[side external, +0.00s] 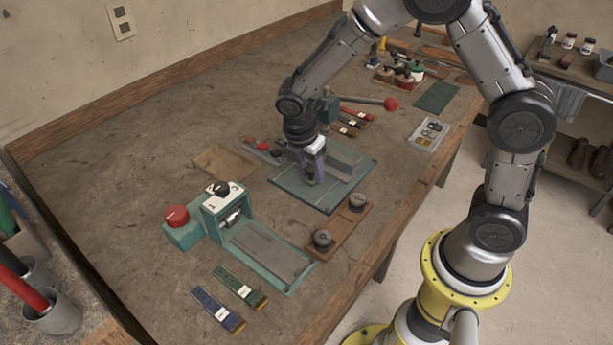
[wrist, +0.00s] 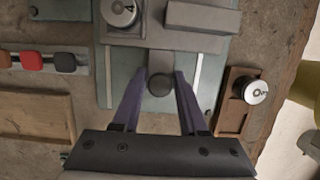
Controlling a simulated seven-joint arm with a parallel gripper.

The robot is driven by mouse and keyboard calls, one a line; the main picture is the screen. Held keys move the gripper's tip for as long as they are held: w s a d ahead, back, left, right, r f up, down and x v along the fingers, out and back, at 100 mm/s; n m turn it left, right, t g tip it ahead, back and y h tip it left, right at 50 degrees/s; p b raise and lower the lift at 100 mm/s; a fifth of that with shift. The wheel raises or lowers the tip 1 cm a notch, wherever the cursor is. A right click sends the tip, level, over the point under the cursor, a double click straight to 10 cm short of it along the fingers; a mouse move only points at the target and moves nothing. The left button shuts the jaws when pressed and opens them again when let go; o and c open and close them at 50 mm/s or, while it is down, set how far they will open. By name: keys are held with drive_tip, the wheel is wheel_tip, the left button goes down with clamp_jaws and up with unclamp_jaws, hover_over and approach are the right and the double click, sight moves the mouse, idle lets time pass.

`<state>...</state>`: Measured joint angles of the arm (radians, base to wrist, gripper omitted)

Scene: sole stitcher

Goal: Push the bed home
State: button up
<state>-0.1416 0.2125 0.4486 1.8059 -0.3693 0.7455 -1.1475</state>
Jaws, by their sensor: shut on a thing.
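A green base plate (side external: 313,199) lies mid-bench with a grey block (side external: 346,163) on it. In the wrist view the plate (wrist: 116,85) carries the grey block (wrist: 203,18) and a grey strip (wrist: 160,62) with a dark round knob (wrist: 160,85) at its near end. I cannot tell for sure which of these parts is the bed. My gripper (side external: 313,181) points down over the plate. In the wrist view my gripper (wrist: 162,76) is shut on the knob, one finger on each side. The side view hides the knob behind my fingers.
A green press (side external: 223,208) with a red knob stands at the front left, its tray (side external: 262,257) beside it. A wooden board with round discs (side external: 350,211) lies close right of the plate. A red-ended lever (side external: 391,104) reaches out behind. Straps (side external: 218,309) lie in front.

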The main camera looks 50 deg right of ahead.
drive_tip(key=shift+d, duration=0.2)
drive_tip(key=shift+d, duration=2)
drive_tip(key=o, duration=0.8)
drive_tip(key=shift+r, duration=0.1)
drive_tip(key=shift+d+v, duration=0.25)
drive_tip(key=shift+v, duration=0.75)
drive_tip(key=shift+d+v, duration=0.25)
drive_tip(key=shift+v, duration=0.8)
drive_tip(key=shift+d+v, duration=0.25)
drive_tip(key=shift+v, duration=0.75)
drive_tip(key=shift+r, duration=0.2)
